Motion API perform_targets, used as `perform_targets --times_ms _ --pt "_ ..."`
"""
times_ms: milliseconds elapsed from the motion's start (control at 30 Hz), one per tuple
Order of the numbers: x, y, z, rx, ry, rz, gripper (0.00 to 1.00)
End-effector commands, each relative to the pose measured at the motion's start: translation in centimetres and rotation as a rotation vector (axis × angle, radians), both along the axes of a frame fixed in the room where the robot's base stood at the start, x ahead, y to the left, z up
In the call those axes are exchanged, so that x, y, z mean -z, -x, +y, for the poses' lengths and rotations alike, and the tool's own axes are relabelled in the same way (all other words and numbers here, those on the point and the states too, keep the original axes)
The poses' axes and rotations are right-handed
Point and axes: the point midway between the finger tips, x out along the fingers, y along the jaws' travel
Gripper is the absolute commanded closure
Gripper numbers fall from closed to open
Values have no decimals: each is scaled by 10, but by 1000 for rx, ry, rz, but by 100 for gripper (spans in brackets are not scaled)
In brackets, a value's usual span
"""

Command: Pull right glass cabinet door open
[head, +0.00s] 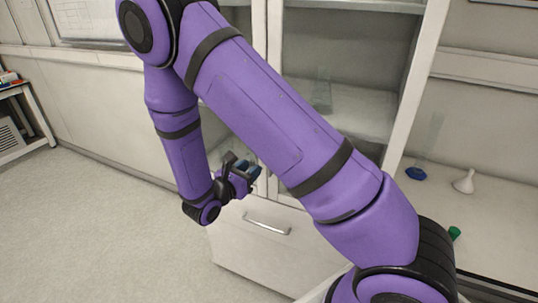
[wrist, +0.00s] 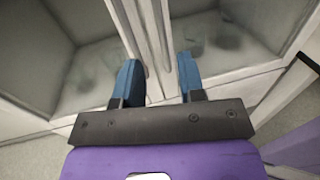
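The right glass cabinet door (wrist: 240,40) fills the right of the wrist view, a pane in a white frame. The left door (wrist: 50,50) is on the left, and their white frame strips meet near the middle. My gripper (wrist: 158,75) has two blue fingers spread apart, with the meeting frames showing between and beyond them. I cannot tell whether either finger touches a frame or handle. In the head view my gripper (head: 246,170) is in front of the cabinet's lower glass section, and my arm hides much of the cabinet.
A white drawer with a metal handle (head: 267,225) lies below the glass section. On the counter at right are a blue-based cylinder (head: 416,173), a white funnel (head: 464,182) and a green item (head: 454,233). A side table (head: 22,125) stands far left. Floor at left is clear.

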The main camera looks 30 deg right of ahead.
Motion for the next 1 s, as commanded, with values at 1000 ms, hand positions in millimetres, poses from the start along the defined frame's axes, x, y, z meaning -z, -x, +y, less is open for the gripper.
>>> perform_targets --times_ms 1000 --pt "0 -36 -91 3 -2 0 64"
